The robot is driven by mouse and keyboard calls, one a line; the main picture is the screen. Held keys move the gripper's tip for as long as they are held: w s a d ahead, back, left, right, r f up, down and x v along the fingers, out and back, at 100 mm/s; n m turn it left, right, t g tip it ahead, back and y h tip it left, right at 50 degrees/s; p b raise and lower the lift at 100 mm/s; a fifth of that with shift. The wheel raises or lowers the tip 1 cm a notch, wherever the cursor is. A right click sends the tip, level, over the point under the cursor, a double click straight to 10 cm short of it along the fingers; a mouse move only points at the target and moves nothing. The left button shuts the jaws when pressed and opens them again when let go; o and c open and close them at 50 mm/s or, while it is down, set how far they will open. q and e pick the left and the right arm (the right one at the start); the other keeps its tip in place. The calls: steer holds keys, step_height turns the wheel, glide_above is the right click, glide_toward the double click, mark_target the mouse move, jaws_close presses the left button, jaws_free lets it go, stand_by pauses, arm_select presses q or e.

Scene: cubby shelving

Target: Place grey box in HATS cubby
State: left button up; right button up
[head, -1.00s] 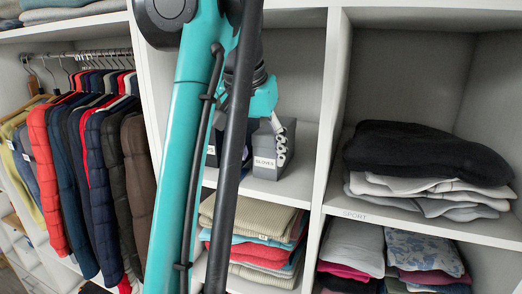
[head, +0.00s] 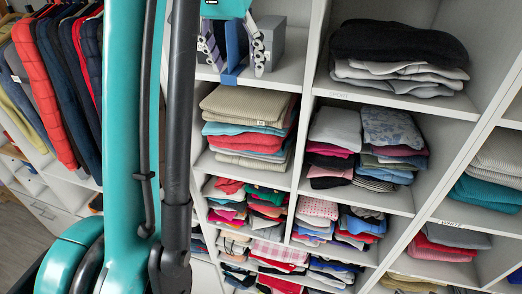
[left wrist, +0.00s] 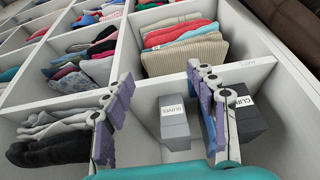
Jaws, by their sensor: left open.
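A grey box labelled GLOVES (left wrist: 174,122) stands in a cubby in the left wrist view, with a darker grey box, its label partly readable as CLIP (left wrist: 247,118), to its right. My left gripper (left wrist: 160,78) is open and empty. Its fingers are apart, with the GLOVES box showing between them and the CLIP box behind the right finger. In the head view, my left gripper (head: 238,68) is in front of the same cubby, and its right finger partly covers the grey box (head: 290,42). My right gripper is out of view.
Folded tan and red clothes (head: 248,118) fill the cubby below. A black sweater on white clothes (head: 398,58) lies in the cubby to the right, its edge marked SPORT. Hanging jackets (head: 62,85) are at left. White dividers (head: 312,80) separate the cubbies.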

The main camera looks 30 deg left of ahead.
arm_select(q)
steer(key=w+d+f+m+t, duration=0.1)
steer(key=w+d+f, duration=0.15)
steer(key=f, duration=0.65)
steer(key=w+d+f+t, duration=0.1)
steer(key=d+f, duration=0.2)
steer(key=f, duration=0.7)
steer(key=s+d+f, duration=0.1)
steer(key=s+f, duration=0.1)
steer(key=f, duration=0.6)
steer(key=s+d+f+m, duration=0.1)
steer(key=s+d+f, duration=0.1)
steer(key=f, duration=0.6)
steer(key=s+d+f+h, duration=0.1)
steer(key=s+d+f, duration=0.1)
steer(key=f, duration=0.6)
steer(key=shift+s+d+f+m+t, duration=0.15)
steer(key=shift+s+d+m+t, duration=0.2)
steer(key=shift+s, duration=0.4)
arm_select(e)
steer(key=shift+w, duration=0.15)
arm_select(q)
steer(key=shift+w+a, duration=0.1)
steer(key=shift+w, duration=0.05)
arm_select(e)
steer(key=shift+w, duration=0.15)
arm_select(q)
steer(key=shift+f, duration=0.15)
arm_select(e)
steer(key=shift+f, duration=0.15)
